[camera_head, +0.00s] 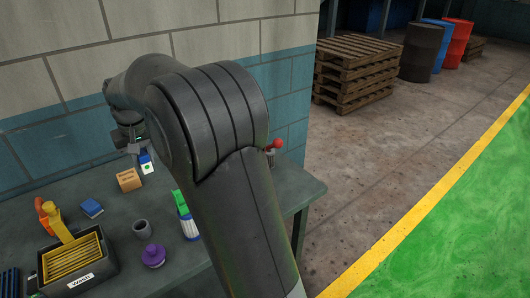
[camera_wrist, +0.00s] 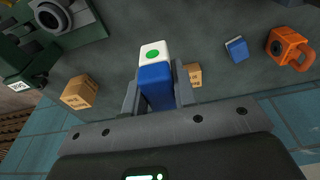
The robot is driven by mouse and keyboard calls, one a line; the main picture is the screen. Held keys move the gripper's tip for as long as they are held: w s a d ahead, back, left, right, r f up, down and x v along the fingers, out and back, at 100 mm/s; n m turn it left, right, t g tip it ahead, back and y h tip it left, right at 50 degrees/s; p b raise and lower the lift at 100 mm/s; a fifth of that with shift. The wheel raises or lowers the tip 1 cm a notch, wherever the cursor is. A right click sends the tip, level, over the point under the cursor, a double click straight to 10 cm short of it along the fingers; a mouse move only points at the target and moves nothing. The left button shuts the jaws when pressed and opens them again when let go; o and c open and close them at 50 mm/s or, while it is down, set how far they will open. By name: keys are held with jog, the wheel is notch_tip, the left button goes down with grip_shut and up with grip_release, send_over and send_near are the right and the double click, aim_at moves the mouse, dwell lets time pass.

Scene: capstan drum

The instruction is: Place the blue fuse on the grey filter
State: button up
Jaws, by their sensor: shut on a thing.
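My gripper (camera_head: 134,146) is at the back of the bench, partly hidden by my arm in the head view. It is shut on a blue block with a white end and a green dot, which looks like the blue fuse (camera_head: 146,163). In the wrist view the fuse (camera_wrist: 155,82) sits between the two fingers (camera_wrist: 154,100), its white end pointing away from the palm. A short grey cylinder with a dark top, likely the grey filter (camera_head: 141,229), stands on the bench, nearer the head camera than the fuse and apart from it. I cannot surely pick it out in the wrist view.
A cardboard box (camera_head: 128,180) is close to the held fuse. A small blue box (camera_head: 91,208), an orange item (camera_head: 45,210), a black wash tray (camera_head: 100,281), a purple knob (camera_head: 153,256) and a green-topped bottle (camera_head: 187,220) surround the grey cylinder. A red-knobbed lever (camera_head: 273,146) is right.

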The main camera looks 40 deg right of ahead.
notch_tip(320, 180, up, 4)
jog(key=shift+r, duration=0.1)
jog(key=s+d+m, duration=0.2)
jog(key=d, duration=1.6)
jog(key=s+d+m, duration=0.1)
jog(key=s+d, duration=0.1)
jog(key=d, duration=1.6)
jog(key=s+d+m, duration=0.2)
jog(key=s+d, duration=0.5)
jog(key=d, duration=0.6)
send_over(270, 153)
jog(key=w, duration=0.1)
jog(key=shift+n+h, duration=0.3)
jog(key=shift+h, duration=0.1)
jog(key=f, duration=0.8)
jog(key=d+f, duration=0.1)
jog(key=f, duration=0.3)
jog(key=shift+w+a+f, duration=0.2)
jog(key=shift+w+f, duration=0.15)
jog(key=shift+f, duration=1.85)
